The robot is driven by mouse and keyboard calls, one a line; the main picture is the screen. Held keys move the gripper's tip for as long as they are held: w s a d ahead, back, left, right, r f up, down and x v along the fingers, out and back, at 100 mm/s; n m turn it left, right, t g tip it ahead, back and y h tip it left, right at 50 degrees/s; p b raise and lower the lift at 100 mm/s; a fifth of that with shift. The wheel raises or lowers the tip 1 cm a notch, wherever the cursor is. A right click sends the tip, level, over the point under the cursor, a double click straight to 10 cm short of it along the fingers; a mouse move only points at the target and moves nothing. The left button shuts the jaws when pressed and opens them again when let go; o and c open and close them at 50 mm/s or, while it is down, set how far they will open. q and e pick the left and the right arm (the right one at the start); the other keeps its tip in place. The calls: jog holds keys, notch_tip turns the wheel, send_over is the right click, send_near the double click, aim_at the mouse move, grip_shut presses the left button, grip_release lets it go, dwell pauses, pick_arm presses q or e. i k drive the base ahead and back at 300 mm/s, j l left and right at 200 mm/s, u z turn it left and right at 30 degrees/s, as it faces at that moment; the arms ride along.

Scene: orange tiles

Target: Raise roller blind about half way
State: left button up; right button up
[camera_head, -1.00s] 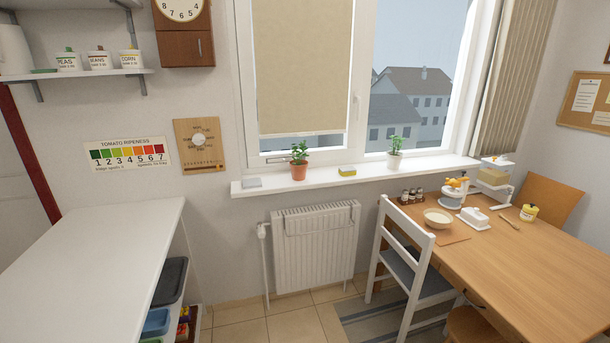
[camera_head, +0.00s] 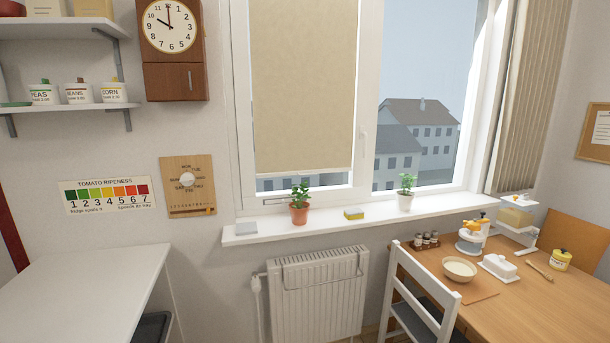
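The beige roller blind (camera_head: 302,85) hangs over the left window pane in the head view. It is drawn down over most of that pane, and its bottom edge is a little above the lower frame. A narrow strip of glass shows below it. The top of the blind is out of the picture. I cannot make out a chain or cord for it. Neither of my grippers is in view.
Below are a radiator (camera_head: 318,295), a white chair (camera_head: 425,295) and a laden wooden table (camera_head: 530,305). A white counter (camera_head: 80,290) is at left.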

aim_at(315, 172)
jog(key=i+u, duration=0.15)
jog(key=i, duration=0.4)
jog(key=i+l+u, duration=0.15)
jog(key=i, duration=0.4)
jog(key=i+l+u, duration=0.15)
jog(key=i, duration=0.4)
